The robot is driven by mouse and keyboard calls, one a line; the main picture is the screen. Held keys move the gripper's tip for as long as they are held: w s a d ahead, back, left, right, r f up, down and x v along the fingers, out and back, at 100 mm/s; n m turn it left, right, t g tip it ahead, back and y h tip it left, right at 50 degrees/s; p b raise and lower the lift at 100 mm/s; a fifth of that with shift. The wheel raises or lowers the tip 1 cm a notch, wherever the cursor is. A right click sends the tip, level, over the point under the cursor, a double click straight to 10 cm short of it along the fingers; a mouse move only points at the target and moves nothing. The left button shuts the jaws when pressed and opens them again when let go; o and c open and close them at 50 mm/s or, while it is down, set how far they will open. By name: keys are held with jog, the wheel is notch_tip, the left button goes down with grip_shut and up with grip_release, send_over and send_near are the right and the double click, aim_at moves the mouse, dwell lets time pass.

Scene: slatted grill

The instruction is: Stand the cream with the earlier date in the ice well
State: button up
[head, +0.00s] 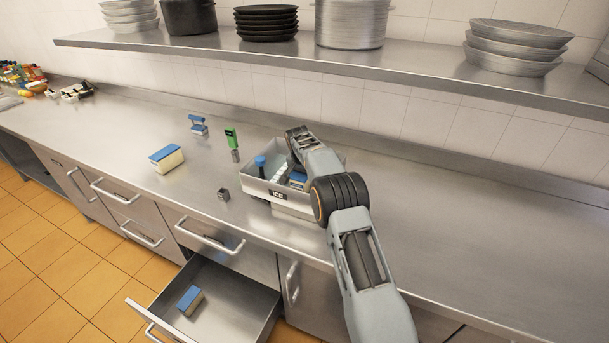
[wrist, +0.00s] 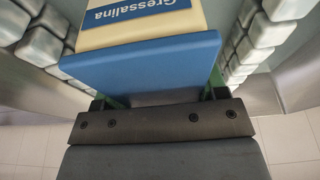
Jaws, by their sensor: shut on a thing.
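The ice well (head: 255,186) is a metal bin marked ICE on the counter. In the wrist view, a cream carton (wrist: 150,32) with a blue top and a "Gressalina" label is between the fingers of my gripper (wrist: 163,92). My gripper is shut on it, and white ice cubes (wrist: 40,45) lie on both sides. No date is readable. In the head view, my arm hides part of the well, and a blue-topped carton (head: 298,178) shows inside it. Another blue-topped cream carton (head: 190,299) lies in the open drawer. A larger blue-topped cream block (head: 167,159) is on the counter.
A dark-blue-capped bottle (head: 261,166) stands in the well's left part. A green-handled tool (head: 232,142), a blue-topped item (head: 198,125) and a small dark cube (head: 223,194) are left of the well. The shelf (head: 330,60) overhangs behind. The counter's right side is clear.

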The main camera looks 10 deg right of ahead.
jog(key=o, duration=0.9)
jog(key=shift+f, duration=0.15)
jog(key=o, duration=0.5)
jog(key=shift+c, duration=0.2)
